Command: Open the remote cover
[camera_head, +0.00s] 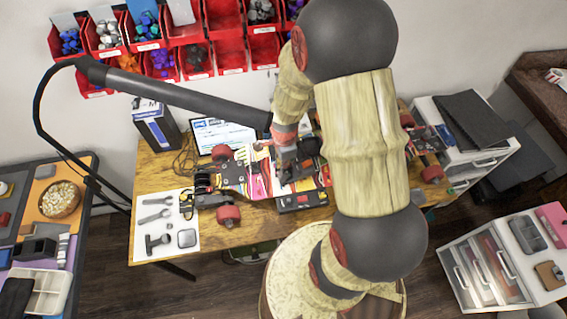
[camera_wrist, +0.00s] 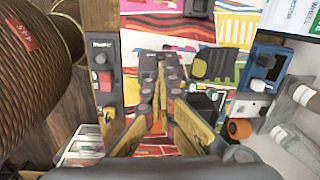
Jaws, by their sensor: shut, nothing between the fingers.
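The electric skateboard (camera_head: 258,172), with a colourful striped deck and red wheels, lies on the wooden table. A dark box with a red part (camera_head: 302,200), possibly the remote, lies at the board's near edge. In the wrist view a dark slim device with a red button (camera_wrist: 104,78) lies left of my fingers; I cannot tell whether it has a cover or whether that is open. My gripper (camera_head: 285,152) is over the deck. In the wrist view my gripper (camera_wrist: 161,62) has its yellow-sided fingers together at the tips, with nothing visible between them. My arm hides part of the board.
A white mat with tools (camera_head: 180,242) lies on the table (camera_head: 148,176) at left. Red bins (camera_head: 212,60) hang on the wall behind. A laptop (camera_head: 222,133) stands behind the board. A round stool (camera_head: 290,262) stands in front. Drawer units (camera_head: 465,262) stand at right.

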